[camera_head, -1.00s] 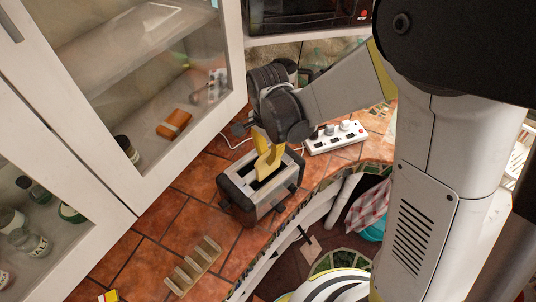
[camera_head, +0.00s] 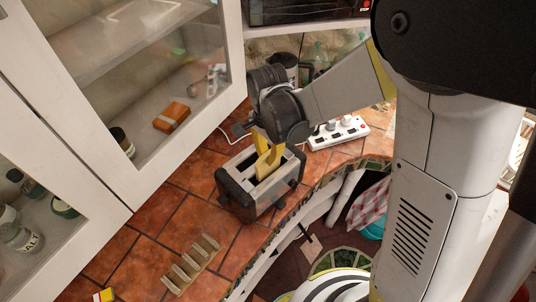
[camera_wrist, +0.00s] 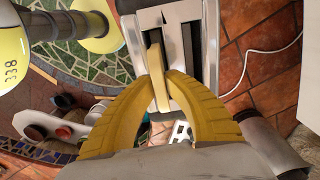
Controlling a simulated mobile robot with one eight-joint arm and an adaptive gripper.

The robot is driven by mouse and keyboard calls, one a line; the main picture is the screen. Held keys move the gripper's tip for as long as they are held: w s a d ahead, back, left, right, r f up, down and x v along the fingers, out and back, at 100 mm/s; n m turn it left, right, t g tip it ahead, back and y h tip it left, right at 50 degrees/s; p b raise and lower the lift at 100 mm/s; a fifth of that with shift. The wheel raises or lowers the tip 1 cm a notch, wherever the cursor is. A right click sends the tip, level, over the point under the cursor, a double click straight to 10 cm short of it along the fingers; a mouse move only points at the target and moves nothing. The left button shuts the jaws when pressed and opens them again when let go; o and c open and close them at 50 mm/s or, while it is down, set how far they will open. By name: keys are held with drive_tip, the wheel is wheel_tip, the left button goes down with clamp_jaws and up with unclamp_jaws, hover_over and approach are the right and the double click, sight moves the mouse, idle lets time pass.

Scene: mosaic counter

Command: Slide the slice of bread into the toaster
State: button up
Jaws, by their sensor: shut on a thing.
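The toaster (camera_head: 240,185), silver and black with two slots on top, stands on the tiled counter in the head view. It also shows in the wrist view (camera_wrist: 207,50). My gripper (camera_head: 262,150) is directly above it, pointing down, its yellow fingers (camera_wrist: 158,100) shut on the pale slice of bread (camera_wrist: 157,65). The slice is seen edge-on in the wrist view, lined up along one slot. In the head view the slice (camera_head: 265,168) is upright and its lower part seems to be inside the slot. How deep it sits is hidden.
A white power strip (camera_head: 338,132) lies behind the toaster to the right. A wooden rack (camera_head: 190,265) stands on the counter in front, to the left. A glass-door cabinet (camera_head: 140,170) borders the counter on the left. The counter's curved edge runs close on the toaster's right.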

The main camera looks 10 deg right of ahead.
drive_tip(key=shift+f, duration=0.4)
drive_tip(key=o, duration=0.5)
idle(0.5)
drive_tip(key=o, duration=0.6)
drive_tip(key=shift+o, duration=0.2)
drive_tip(key=shift+r, duration=0.15)
wheel_tip(320, 180, up, 12)
drive_tip(key=shift+f, duration=0.1)
